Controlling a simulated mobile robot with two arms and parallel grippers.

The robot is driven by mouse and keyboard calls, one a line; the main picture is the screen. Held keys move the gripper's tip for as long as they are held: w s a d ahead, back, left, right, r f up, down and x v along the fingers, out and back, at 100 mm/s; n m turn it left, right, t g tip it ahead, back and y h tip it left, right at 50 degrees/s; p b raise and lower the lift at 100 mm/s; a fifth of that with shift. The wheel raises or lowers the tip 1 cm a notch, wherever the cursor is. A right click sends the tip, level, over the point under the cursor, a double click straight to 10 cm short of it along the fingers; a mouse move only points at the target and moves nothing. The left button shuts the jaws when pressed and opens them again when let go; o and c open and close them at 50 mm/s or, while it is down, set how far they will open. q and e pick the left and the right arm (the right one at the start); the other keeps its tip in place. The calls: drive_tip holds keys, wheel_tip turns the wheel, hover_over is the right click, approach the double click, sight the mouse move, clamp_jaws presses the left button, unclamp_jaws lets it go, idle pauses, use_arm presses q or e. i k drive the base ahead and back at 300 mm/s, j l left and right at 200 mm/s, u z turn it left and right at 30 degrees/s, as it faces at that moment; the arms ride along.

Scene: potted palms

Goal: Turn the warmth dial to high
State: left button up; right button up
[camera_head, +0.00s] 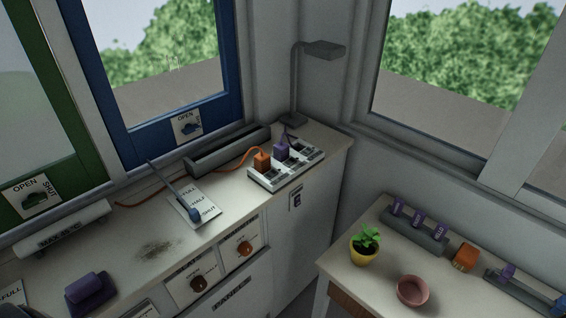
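One dial (198,285) is lower and nearer, the other dial (243,249) is farther right. The lettering around them is too small to read, so I cannot tell which is the warmth dial or where either points. Neither of my grippers is clearly in view.
The counter (130,238) bears a lever plate (202,211) marked full, half and shut, a purple block (90,291) and a power strip (286,168) with plugs. A desk lamp (296,85) stands behind. The right table (339,270) holds a potted plant (364,246) and pink bowl (412,291).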

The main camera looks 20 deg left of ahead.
sight(245, 249)
drive_tip(key=u, duration=1.05)
